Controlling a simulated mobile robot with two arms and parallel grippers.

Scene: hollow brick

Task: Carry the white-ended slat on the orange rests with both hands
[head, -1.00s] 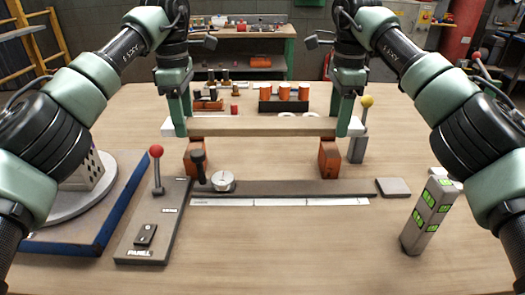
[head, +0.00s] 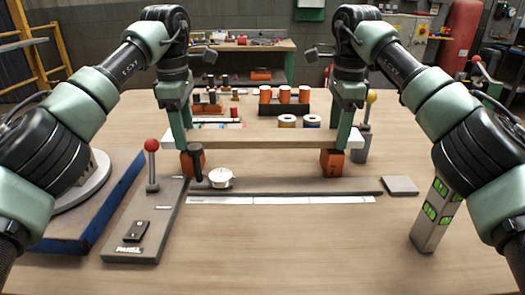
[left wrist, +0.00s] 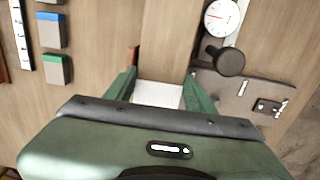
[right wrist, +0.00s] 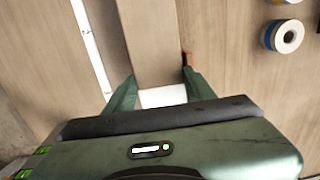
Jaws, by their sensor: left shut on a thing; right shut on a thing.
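The slat (head: 262,139) is a long pale wooden bar with white ends, spanning level between my two grippers. My left gripper (head: 182,138) is shut on its left white end, which also shows in the left wrist view (left wrist: 158,95). My right gripper (head: 346,136) is shut on its right white end, which shows in the right wrist view (right wrist: 163,97). The left orange rest (head: 194,164) and the right orange rest (head: 332,164) show below the slat near its ends. The slat hides their upper parts, so I cannot tell whether it touches them.
A panel with a red-knobbed lever (head: 151,148), a dial (head: 218,178) and a ruled strip (head: 280,200) lie in front. A block with green markings (head: 432,217) stands front right. A yellow-knobbed lever (head: 371,97) and orange cylinders (head: 285,95) stand behind. The front middle is clear.

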